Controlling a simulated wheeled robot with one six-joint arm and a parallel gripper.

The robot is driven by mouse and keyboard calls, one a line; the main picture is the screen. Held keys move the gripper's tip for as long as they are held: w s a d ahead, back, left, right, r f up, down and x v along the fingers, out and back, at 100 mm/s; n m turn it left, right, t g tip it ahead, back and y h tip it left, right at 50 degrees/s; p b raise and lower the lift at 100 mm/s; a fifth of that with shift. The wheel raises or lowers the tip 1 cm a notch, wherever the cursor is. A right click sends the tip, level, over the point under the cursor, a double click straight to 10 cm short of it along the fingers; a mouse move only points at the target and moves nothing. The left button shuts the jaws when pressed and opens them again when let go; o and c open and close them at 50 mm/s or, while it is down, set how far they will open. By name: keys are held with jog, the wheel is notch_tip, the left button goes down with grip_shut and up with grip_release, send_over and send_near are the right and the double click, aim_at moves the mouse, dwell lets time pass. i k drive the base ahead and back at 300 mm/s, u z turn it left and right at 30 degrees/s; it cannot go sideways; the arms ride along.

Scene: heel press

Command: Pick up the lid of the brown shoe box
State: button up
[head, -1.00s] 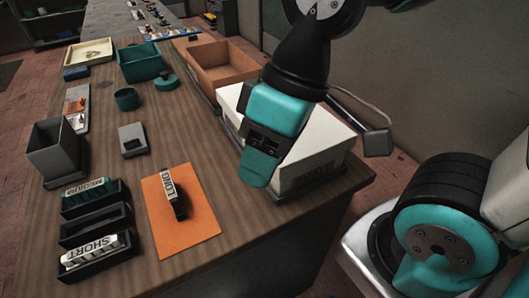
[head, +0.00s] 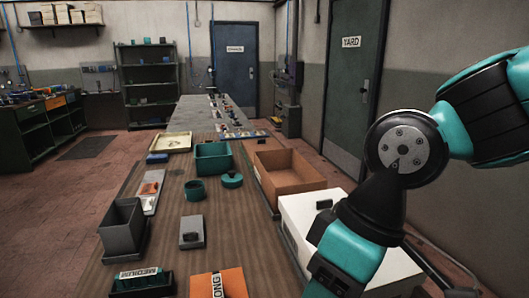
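The brown box (head: 261,179) stands open on the right side of the table, in the middle of the head view; I see into it and no lid shows on it. A white box (head: 300,210) stands right in front of it, with a small dark piece (head: 324,204) on its top. My gripper (head: 328,284) is at the bottom of the view, in front of or over the white box and apart from the brown box. Its fingertips are near the lower edge, and I cannot tell whether they are open.
A green bin (head: 212,160), a cream tray (head: 170,142), a round green pot (head: 195,190) and a grey bin (head: 122,231) stand left of the brown box. A grey block (head: 192,232) lies nearer. A long table (head: 205,112) with small items runs behind. A grey wall is right.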

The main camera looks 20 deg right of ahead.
aim_at(249, 147)
jog(key=z, duration=0.35)
jog(key=k, duration=0.4)
jog(key=z, duration=0.95)
jog(key=k, duration=0.95)
jog(key=z, duration=0.55)
jog(key=i, duration=1.8)
jog(key=u, duration=0.4)
jog(key=i, duration=2.7)
jog(key=u, duration=0.85)
jog(key=i, duration=1.45)
jog(key=u, duration=2.1)
jog(key=i, duration=1.05)
jog(key=u, duration=0.85)
